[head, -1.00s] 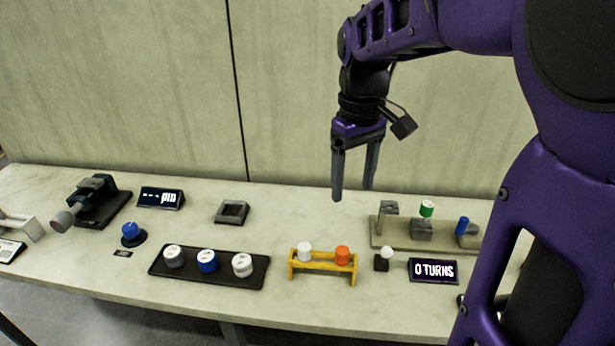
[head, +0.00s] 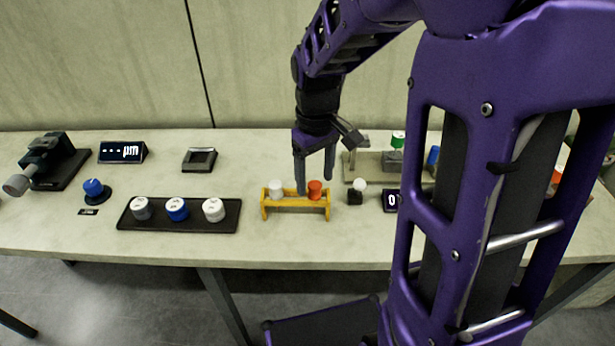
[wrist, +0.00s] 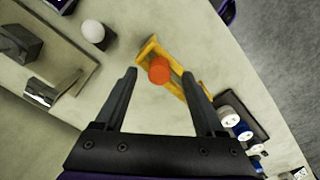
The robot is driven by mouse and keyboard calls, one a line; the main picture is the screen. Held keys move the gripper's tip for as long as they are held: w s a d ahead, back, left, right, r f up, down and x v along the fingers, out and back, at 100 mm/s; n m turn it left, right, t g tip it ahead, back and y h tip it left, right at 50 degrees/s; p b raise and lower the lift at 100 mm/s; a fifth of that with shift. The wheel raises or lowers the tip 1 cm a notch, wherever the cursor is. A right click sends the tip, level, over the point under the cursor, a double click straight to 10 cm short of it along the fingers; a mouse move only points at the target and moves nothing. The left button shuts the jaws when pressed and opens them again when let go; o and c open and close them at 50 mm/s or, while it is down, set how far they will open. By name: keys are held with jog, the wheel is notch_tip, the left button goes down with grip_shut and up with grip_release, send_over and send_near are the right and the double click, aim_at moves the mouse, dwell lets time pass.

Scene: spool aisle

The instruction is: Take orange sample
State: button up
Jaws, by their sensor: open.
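A white sample (head: 276,188) sits in the rack's left place. My gripper (head: 315,188) is open, pointing down close behind or over the rack in the head view; its left finger shows between the two samples. In the wrist view the orange sample (wrist: 159,71) lies ahead between the open fingers (wrist: 162,85), apart from both. The yellow rack (wrist: 150,50) also shows there. The white sample is not clearly visible in the wrist view.
A grey fixture (head: 360,168) with a green-capped piece (head: 398,139) is behind. A black tray (head: 180,225) with three spools lies left. The table front is clear.

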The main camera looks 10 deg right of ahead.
jog(key=shift+f, duration=0.9)
jog(key=shift+c, duration=0.4)
grip_shut()
